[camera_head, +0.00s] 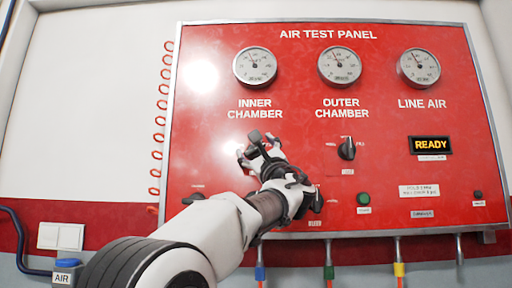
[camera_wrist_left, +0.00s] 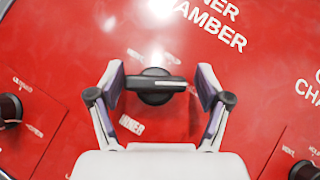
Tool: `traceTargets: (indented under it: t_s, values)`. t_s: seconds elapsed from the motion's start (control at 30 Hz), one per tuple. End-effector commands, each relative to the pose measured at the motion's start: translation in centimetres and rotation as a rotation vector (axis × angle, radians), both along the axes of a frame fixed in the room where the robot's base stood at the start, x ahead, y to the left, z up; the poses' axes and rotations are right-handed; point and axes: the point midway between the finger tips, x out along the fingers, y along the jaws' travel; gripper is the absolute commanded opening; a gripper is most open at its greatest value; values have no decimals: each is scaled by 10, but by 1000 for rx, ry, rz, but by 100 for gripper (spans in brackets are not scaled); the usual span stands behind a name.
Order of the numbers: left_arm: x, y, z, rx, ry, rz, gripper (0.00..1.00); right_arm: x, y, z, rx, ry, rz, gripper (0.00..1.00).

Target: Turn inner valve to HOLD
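The inner valve (camera_wrist_left: 155,86) is a dark round knob with a bar handle. In the left wrist view its bar lies nearly level across the picture, while the panel lettering slopes down to the right. My left gripper (camera_wrist_left: 160,88) is open, with one finger on each side of the bar. The left finger is close to the bar's end, and whether it touches I cannot tell; a gap shows at the right finger. In the head view my left gripper (camera_head: 258,146) is at the panel below INNER CHAMBER and largely hides the valve. The HOLD marking is not readable. My right gripper is not in view.
The red air test panel (camera_head: 300,100) has several gauges above. The outer valve knob (camera_head: 347,148) is right of my gripper, and another dark knob (camera_head: 195,197) is at lower left. A green button (camera_head: 363,199) and a READY display (camera_head: 430,145) are further right.

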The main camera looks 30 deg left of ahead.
Motion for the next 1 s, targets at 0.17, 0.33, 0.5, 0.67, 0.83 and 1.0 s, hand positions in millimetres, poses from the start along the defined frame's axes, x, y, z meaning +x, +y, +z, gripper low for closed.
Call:
traceTargets:
  t_s: [0.17, 0.33, 0.5, 0.67, 0.83, 1.0]
  values:
    - [0, 0, -1, 0, 1, 0, 27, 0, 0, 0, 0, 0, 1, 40]
    - [0, 1, 0, -3, 1, 0, 27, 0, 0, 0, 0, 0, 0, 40]
    - [1, 0, 0, -25, -13, -1, 27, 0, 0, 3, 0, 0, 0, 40]
    - [1, 0, 1, -76, -44, -1, 27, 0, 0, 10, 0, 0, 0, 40]
    - [1, 0, 3, -171, -103, -2, 27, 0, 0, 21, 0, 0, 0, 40]
    - [2, 0, 6, -296, -179, -3, 27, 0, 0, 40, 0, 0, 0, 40]
